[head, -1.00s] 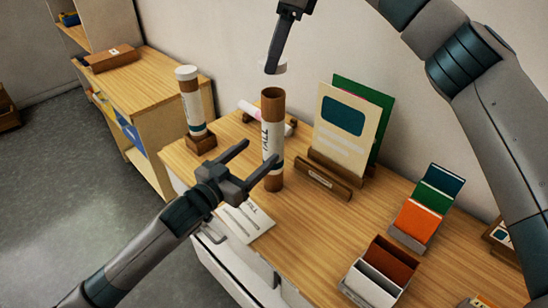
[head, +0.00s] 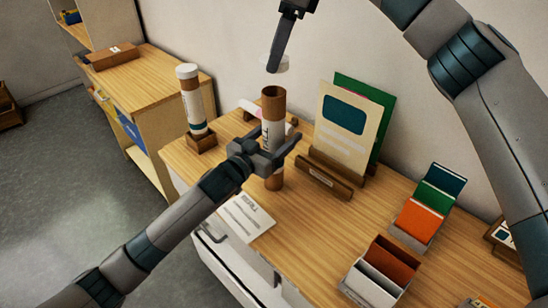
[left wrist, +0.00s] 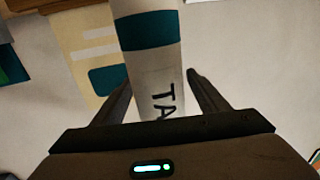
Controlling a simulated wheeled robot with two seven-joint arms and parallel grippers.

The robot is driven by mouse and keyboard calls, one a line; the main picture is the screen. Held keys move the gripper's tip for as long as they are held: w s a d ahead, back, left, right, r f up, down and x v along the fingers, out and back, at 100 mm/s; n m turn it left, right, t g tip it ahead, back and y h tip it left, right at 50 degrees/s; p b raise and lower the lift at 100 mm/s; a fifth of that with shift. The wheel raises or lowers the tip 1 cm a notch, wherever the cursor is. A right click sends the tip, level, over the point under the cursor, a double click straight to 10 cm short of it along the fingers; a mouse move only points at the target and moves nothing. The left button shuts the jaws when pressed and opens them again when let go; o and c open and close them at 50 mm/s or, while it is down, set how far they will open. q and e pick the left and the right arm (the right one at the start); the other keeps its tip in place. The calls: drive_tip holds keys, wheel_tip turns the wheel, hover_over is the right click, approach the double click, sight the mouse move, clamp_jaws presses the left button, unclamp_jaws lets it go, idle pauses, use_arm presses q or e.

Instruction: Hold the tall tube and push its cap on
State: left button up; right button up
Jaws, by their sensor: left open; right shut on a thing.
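The tall tube (head: 273,105) stands upright on the table, brown and open at the top, with a white label reading "TALL". My left gripper (head: 278,145) is open, with its fingers on either side of the tube at mid-height. In the left wrist view the tube (left wrist: 154,60) runs between the two open fingers (left wrist: 160,90), with a gap at the right finger. My right gripper (head: 275,65) is shut on the white cap (head: 281,63), holding it above the tube's open top. The fingers partly hide the cap.
A capped tube (head: 192,100) stands in a wooden holder at the left. A pink-and-white roll lies behind the tall tube. A card stand (head: 330,178) and colored card boxes (head: 418,218) are to the right. A paper sheet (head: 246,218) lies in front.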

use_arm(q)
drive_tip(key=shift+x, duration=0.95)
drive_tip(key=shift+c, duration=0.5)
drive_tip(key=c, duration=1.5)
use_arm(e)
drive_tip(key=shift+f, duration=2.45)
drive_tip(key=shift+f, duration=0.9)
drive_tip(key=shift+f, duration=0.65)
drive_tip(key=o, duration=1.2)
drive_tip(key=shift+a, duration=0.1)
